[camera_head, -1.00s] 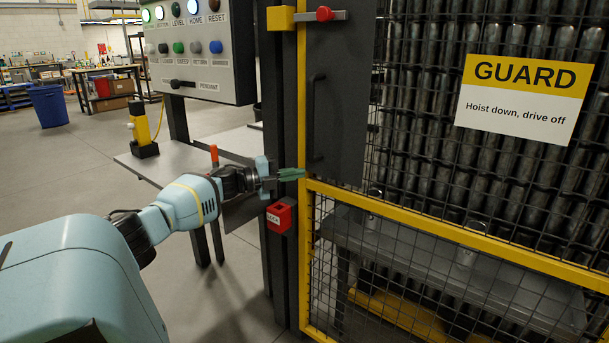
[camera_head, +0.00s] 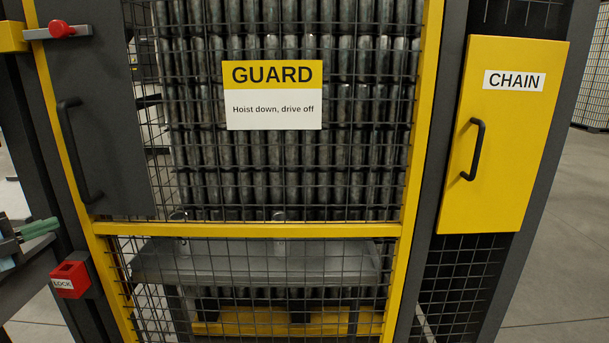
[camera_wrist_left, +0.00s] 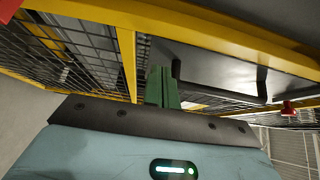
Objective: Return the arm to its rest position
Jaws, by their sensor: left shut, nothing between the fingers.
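My left gripper (camera_head: 38,229) shows at the left edge of the head view, with green fingers pointing right. It is shut and empty. It is in front of the guard's left post, above and to the left of the red lock box (camera_head: 70,278). In the left wrist view the green fingers (camera_wrist_left: 162,88) are together, with the yellow guard frame (camera_wrist_left: 127,62) beyond them. Most of my left arm is out of the head view. My right gripper is not in view.
The mesh guard door has a dark panel with a black handle (camera_head: 80,150), a red knob (camera_head: 62,30) above and a GUARD sign (camera_head: 273,95). A yellow CHAIN panel (camera_head: 504,135) is at right. Open floor (camera_head: 565,230) lies beyond it.

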